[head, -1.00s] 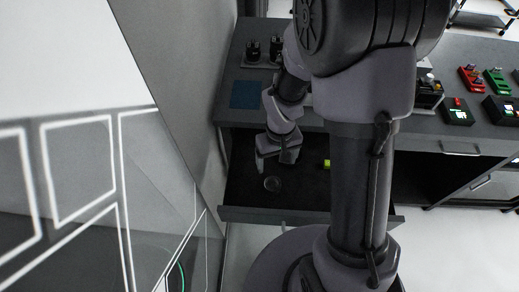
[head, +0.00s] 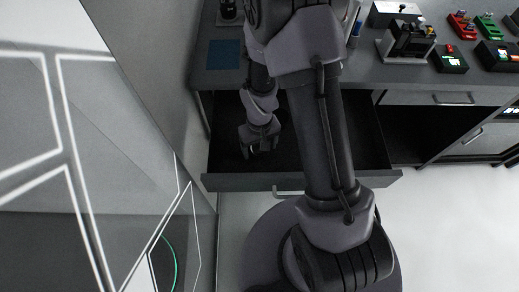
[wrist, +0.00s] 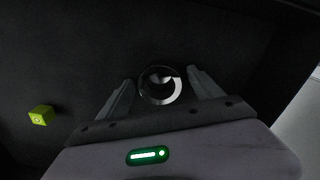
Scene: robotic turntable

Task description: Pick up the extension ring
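The extension ring (wrist: 160,86) is a small round ring with a shiny, light-catching rim. It lies on the dark floor of the open drawer (head: 240,182). In the wrist view it shows between the two fingers of my gripper (wrist: 160,77), with a gap on each side. The fingers are apart and hold nothing. In the head view my gripper (head: 260,151) points down into the left part of the drawer, and the ring is hidden there. How far the fingertips are above the drawer floor cannot be told.
A yellow-green cube (wrist: 40,116) lies on the drawer floor, left of my gripper in the wrist view. The drawer wall is at the right there. The worktop above carries a blue mat (head: 225,54), a black device (head: 410,40) and red and green parts.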

